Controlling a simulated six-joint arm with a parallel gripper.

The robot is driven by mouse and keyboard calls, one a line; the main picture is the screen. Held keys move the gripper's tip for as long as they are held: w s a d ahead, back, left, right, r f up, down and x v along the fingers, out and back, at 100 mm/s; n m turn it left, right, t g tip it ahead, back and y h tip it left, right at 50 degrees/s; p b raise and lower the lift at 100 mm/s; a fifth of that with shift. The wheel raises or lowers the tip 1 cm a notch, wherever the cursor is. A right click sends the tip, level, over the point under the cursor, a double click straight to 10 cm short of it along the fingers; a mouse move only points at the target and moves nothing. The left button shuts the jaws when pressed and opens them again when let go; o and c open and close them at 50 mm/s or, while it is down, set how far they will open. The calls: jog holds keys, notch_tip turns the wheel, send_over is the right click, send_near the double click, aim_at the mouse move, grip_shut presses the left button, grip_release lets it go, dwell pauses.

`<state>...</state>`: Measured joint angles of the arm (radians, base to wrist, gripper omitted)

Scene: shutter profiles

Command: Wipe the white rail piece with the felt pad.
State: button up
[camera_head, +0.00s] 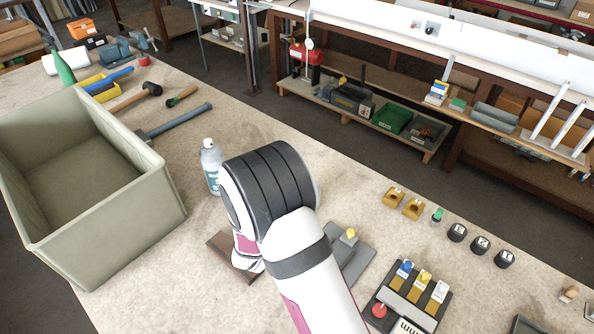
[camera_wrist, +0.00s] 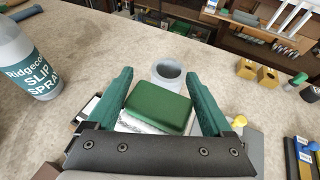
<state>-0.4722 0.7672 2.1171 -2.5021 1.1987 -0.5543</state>
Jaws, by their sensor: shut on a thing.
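My gripper (camera_wrist: 159,77), with dark green fingers, is shut on a green block (camera_wrist: 160,104), which looks like the back of the felt pad. A white, speckled layer (camera_wrist: 140,126) shows just under the block's near edge; I cannot tell whether it is felt or the white rail piece. A small white end (camera_wrist: 93,104) shows left of the left finger and may be part of the rail piece. Most of what lies below the pad is hidden, so contact cannot be seen. In the head view my arm covers the gripper and pad.
A spray bottle (camera_head: 211,167) stands left of my arm, beside a large grey-green bin (camera_head: 160,215). A grey fixture with a yellow knob (camera_head: 350,235) is at right. A switch panel (camera_head: 408,295), yellow blocks (camera_head: 413,209) and black round pieces (camera_head: 480,244) lie farther right.

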jog(key=shift+s, duration=0.3)
jog(key=shift+f, duration=4)
jog(key=shift+w+a, duration=0.25)
jog(key=shift+w, duration=0.05)
jog(key=shift+c, duration=0.7)
jog(key=shift+w+a+f, duration=0.1)
jog(key=shift+w+a, duration=3.85)
jog(key=shift+a, duration=0.05)
jog(key=shift+s+d, duration=4.3)
jog(key=shift+r, duration=4.1)
